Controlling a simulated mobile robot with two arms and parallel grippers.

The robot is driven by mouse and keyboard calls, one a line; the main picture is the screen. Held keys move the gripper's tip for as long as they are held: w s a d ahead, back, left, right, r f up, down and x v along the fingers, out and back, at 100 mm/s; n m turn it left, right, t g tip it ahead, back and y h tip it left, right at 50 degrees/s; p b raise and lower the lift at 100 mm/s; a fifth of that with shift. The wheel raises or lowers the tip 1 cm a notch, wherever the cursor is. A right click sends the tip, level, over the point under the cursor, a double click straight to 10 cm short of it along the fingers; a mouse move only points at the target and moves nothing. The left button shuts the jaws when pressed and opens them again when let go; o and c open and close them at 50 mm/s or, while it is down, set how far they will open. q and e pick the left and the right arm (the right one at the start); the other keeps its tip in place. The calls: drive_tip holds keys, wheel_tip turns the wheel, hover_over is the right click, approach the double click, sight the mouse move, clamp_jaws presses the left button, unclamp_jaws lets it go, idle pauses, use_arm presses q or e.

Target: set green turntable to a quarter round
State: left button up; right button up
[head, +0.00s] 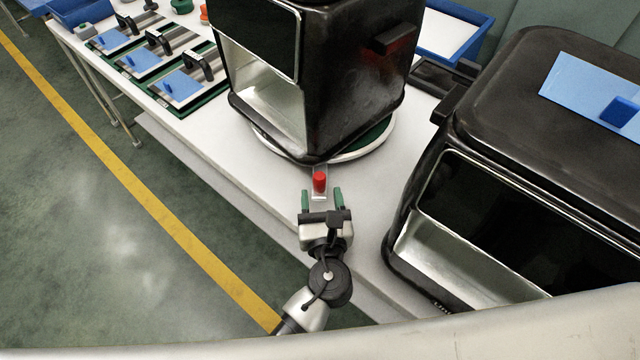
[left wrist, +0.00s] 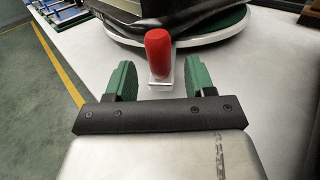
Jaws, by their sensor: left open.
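The green turntable (head: 379,140) has a pale rim and a green top, and it sits on the white table under a black fryer (head: 350,80). A red peg (head: 319,182) stands on a small metal tab at the turntable's near edge. My left gripper (head: 321,197) is open, with its green fingers pointing at the red peg. In the left wrist view the red peg (left wrist: 159,52) stands upright just beyond the fingertips, between their lines, and nothing is held. The fryer hides most of the turntable. My right gripper is not in view.
A second black fryer (head: 520,190) stands close on the right, with a blue plate (head: 590,92) on top. Several fixtures with blue plates (head: 180,86) lie at the back left. A blue tray (head: 455,30) is behind. The white table (head: 235,165) is clear left of my gripper.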

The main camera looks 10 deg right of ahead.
use_arm(q)
drive_tip(key=s, duration=0.7)
drive_tip(key=shift+s, duration=0.1)
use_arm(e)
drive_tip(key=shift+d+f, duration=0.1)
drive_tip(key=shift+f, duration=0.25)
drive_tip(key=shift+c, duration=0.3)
